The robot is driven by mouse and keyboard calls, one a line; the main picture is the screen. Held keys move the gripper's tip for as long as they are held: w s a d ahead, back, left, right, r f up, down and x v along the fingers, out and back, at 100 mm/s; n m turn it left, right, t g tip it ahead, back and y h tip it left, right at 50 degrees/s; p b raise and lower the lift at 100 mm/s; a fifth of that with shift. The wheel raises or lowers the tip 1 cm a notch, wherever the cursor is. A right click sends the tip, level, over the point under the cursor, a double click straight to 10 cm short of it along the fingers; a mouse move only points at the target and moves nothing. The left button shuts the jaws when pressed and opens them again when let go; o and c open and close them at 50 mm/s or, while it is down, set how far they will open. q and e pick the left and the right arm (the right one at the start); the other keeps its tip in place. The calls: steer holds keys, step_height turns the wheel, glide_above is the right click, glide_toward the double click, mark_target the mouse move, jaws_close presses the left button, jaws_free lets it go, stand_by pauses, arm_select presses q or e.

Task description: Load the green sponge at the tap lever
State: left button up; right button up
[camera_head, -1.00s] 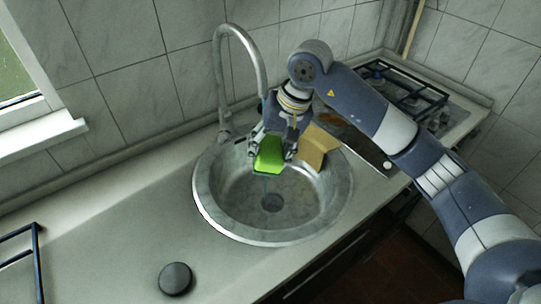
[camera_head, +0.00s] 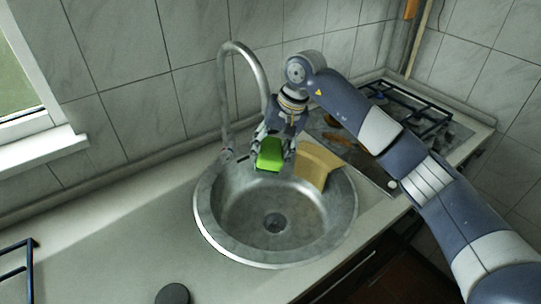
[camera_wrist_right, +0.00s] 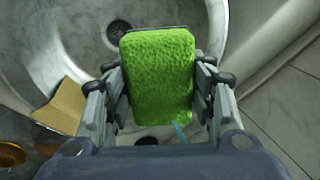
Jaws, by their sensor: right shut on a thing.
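The green sponge (camera_head: 269,155) is held in my right gripper (camera_head: 272,150), above the back part of the round sink. In the right wrist view the sponge (camera_wrist_right: 160,78) sits between the two fingers, with the sink behind it. The tap (camera_head: 229,100) is a tall curved metal spout rising at the back left of the sink, left of the gripper. A small fitting at the tap's base (camera_head: 227,155) may be the lever; it is too small to tell. My left gripper is not in view.
The metal sink (camera_head: 210,222) has a dark drain. A tan cloth or board (camera_head: 318,163) lies over its right back rim. A gas hob (camera_head: 430,108) stands at the right. A dark round object (camera_head: 173,294) lies on the counter (camera_head: 110,240), which is mostly clear at left.

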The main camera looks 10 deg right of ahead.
mark_target(272, 174)
stand_by(0.5)
steer(key=shift+s+a+b, duration=0.2)
steer(key=shift+s+b, duration=0.15)
steer(key=shift+s, duration=0.95)
steer(key=shift+s+a+b, duration=0.2)
steer(key=shift+s+b, duration=0.1)
steer(key=shift+s, duration=1.05)
steer(key=shift+s+a+b, duration=0.2)
steer(key=shift+s+b, duration=0.15)
steer(key=shift+s, duration=0.95)
steer(key=shift+r, duration=0.1)
steer(key=s+r, duration=0.4)
steer(key=s, duration=0.1)
steer(key=shift+a, duration=0.4)
steer(key=shift+f, duration=0.1)
